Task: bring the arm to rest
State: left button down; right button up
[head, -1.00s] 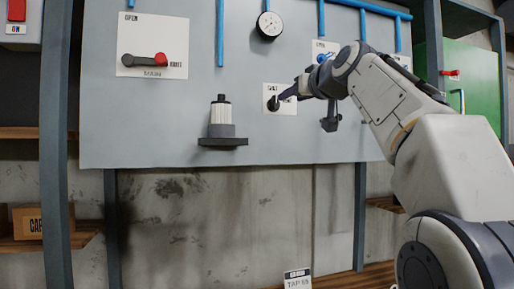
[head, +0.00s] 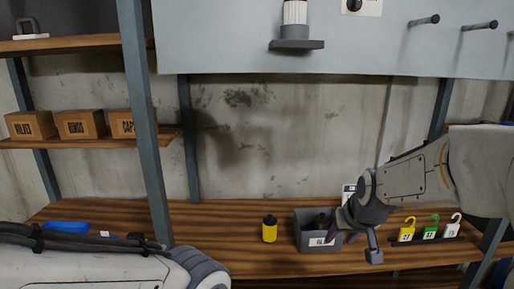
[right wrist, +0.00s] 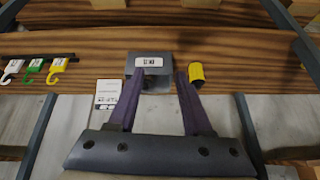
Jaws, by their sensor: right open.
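My right arm reaches in from the right in the head view, low over the wooden bench. Its gripper (head: 338,233) is at the right side of a small grey bin (head: 309,241). In the right wrist view the gripper (right wrist: 158,78) has its two purple fingers apart, with nothing held between them. The grey bin shows beyond the fingertips there, with a white label (right wrist: 150,62). A dark thing is in the bin, partly hidden. I cannot tell if the fingers touch the bin. My left arm lies across the lower left of the head view; its gripper is out of view.
A yellow bottle with a black top (head: 269,229) stands left of the bin. Yellow, green and white padlocks (head: 430,229) stand on the right. A white card (right wrist: 107,95) is near the bin. Boxes (head: 78,125) fill a left shelf. Pegs stick out from the panel (head: 380,50) above.

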jog(key=s+a+f+g, duration=0.2)
jog(key=s+f+g, duration=0.1)
jog(key=s+f, duration=0.85)
jog(key=s+a+r+n+g, duration=0.1)
jog(key=s+a+r+n, duration=0.2)
jog(key=s+a, duration=0.3)
jog(key=s+a+r+n+g, duration=0.2)
jog(key=s+a+r+n, duration=0.2)
jog(key=s+a, duration=0.3)
jog(key=s+n, duration=0.1)
jog(key=s, duration=0.1)
jog(key=shift+s+y, duration=0.3)
jog(key=shift+y, duration=0.1)
jog(key=shift+a, duration=0.15)
